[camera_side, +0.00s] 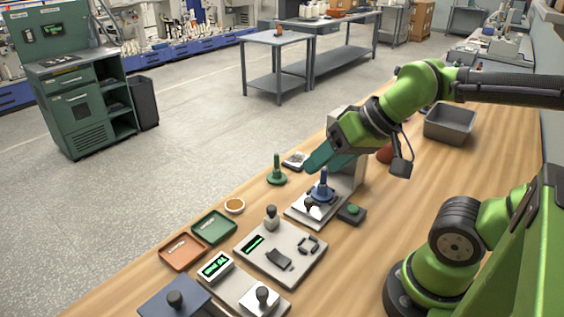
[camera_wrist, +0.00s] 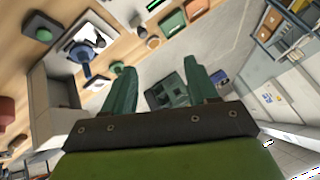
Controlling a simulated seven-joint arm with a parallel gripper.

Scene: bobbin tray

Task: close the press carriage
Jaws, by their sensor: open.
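The press (camera_side: 352,173) is a pale grey upright block at the table's middle. Its white carriage plate (camera_side: 293,216) sticks out in front, toward the lower left. A blue spindle-shaped piece (camera_side: 323,192) stands on the carriage, beside a dark knob (camera_side: 309,205). My gripper (camera_side: 318,160) has green fingers and hangs just above and behind the blue piece, apart from it. In the wrist view my gripper (camera_wrist: 160,68) is open and empty, and the carriage (camera_wrist: 96,27), blue piece (camera_wrist: 84,56) and press (camera_wrist: 50,100) show at left. My arm partly hides the press top.
A green-button box (camera_side: 352,213) sits right of the carriage. A green spindle piece (camera_side: 277,172) stands left of it. A grey panel (camera_side: 262,262) with a knob and green display lies in front. Green (camera_side: 214,228) and orange (camera_side: 182,252) trays lie left. A grey bin (camera_side: 449,125) stands back right.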

